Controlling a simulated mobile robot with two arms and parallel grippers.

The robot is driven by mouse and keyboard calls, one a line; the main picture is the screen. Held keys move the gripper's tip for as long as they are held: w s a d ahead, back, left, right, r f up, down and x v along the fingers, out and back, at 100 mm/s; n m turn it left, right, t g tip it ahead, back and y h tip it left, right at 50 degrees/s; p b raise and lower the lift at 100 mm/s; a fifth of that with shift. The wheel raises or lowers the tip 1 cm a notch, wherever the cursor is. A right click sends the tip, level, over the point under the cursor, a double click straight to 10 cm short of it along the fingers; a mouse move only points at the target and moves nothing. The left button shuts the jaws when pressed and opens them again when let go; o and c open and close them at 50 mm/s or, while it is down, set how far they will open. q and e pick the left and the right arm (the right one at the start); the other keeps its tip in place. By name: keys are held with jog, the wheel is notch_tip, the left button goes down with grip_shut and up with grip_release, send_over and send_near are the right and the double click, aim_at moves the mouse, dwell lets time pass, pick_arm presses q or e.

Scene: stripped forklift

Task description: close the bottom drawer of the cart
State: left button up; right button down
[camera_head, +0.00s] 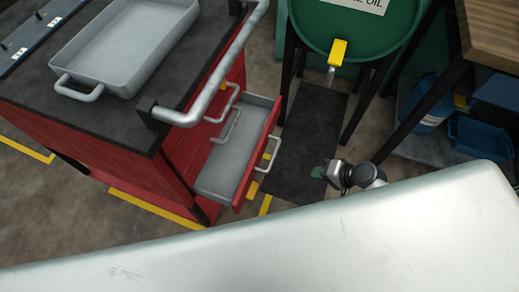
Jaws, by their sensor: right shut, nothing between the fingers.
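The red cart (120,172) stands at the left with a dark top. Its bottom drawer (228,162) is pulled out to the right, and its grey inside looks empty. The drawer's red front carries a silver handle (272,152). My right gripper (333,172) is to the right of the drawer front, apart from the handle. It is small in view, shut, and holds nothing. My left gripper is not in view.
A grey metal pan (125,45) sits on the cart top, beside a thick rail (225,70). A green oil drum (355,25) on a black stand is behind the drawer. A wooden-topped bench (492,32) with blue containers is at the right. A dark mat (308,135) covers floor beside the drawer.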

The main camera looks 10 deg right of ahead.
jog(key=w+a+r+y+b, duration=0.1)
jog(key=w+a+r+y, duration=0.2)
jog(key=r, duration=0.4)
send_near(260, 151)
notch_tip(260, 151, down, 3)
jog(key=a, duration=0.2)
jog(key=shift+w+a+f+n+b, duration=0.1)
jog(key=shift+w+a+n+b, duration=0.2)
jog(key=shift+w+a, duration=0.8)
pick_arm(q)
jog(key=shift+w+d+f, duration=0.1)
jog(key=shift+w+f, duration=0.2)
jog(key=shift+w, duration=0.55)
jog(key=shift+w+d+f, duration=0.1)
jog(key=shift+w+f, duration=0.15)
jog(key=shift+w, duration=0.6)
pick_arm(e)
jog(key=shift+w+a, duration=0.35)
jog(key=shift+a, duration=0.2)
